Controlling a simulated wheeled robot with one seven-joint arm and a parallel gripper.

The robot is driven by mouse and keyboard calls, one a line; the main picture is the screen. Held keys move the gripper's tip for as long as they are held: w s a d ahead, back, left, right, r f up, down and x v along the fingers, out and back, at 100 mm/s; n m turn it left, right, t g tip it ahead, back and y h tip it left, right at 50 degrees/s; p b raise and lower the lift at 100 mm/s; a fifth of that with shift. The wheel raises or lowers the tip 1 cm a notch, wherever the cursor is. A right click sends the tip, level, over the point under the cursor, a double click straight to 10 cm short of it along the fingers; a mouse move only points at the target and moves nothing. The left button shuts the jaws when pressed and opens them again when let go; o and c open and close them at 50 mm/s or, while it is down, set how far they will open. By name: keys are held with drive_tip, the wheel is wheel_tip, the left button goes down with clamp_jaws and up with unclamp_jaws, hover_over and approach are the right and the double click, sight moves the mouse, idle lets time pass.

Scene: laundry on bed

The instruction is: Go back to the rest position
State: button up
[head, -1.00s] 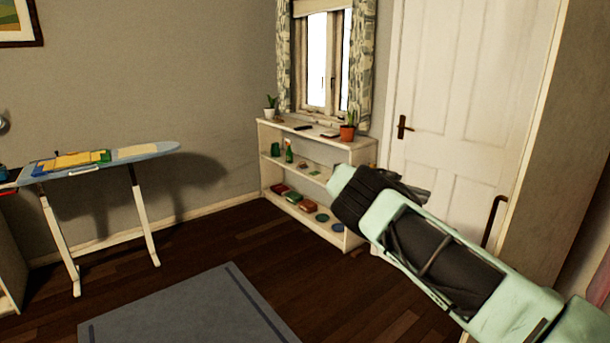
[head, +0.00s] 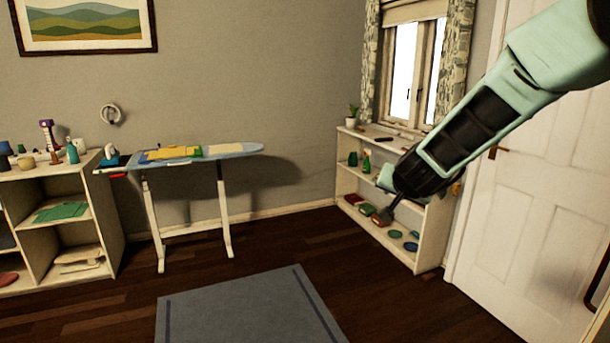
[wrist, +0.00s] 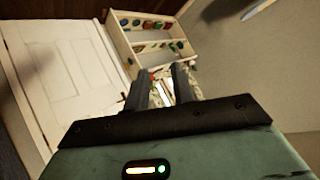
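My arm reaches in from the upper right of the head view, and my gripper (head: 384,216) points down and left in front of the low white shelf. In the wrist view, the two dark fingers of my gripper (wrist: 161,80) stand apart with a gap between them. Nothing is held between them; the background shows through the gap. The gripper appears to be in free air, though its distance from the shelf is hard to tell.
The white shelf (head: 429,266) holds several small items and a plant. A white door (head: 535,215) is at the right. An ironing board (head: 235,149) with folded cloths and a cubby unit (head: 85,190) stand left. A grey rug (head: 245,310) lies on open floor.

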drive_tip(key=s+a+f+n+g+y, duration=0.1)
drive_tip(key=s+a+n+g+y, duration=0.25)
drive_tip(key=s+a, duration=0.5)
drive_tip(key=s+a+f+n+g+y, duration=0.15)
drive_tip(key=s+a+n, duration=0.3)
drive_tip(key=s, duration=0.75)
drive_tip(key=s+d+f+n+g+h, duration=0.1)
drive_tip(key=s+d+n+g, duration=0.1)
drive_tip(key=s, duration=0.9)
drive_tip(key=s+d+f+n+g+h, duration=0.2)
drive_tip(key=s+d+n+g, duration=0.1)
drive_tip(key=s, duration=0.9)
drive_tip(key=shift+s+d+g, duration=0.25)
drive_tip(key=shift+d+g, duration=0.1)
drive_tip(key=shift+g, duration=0.15)
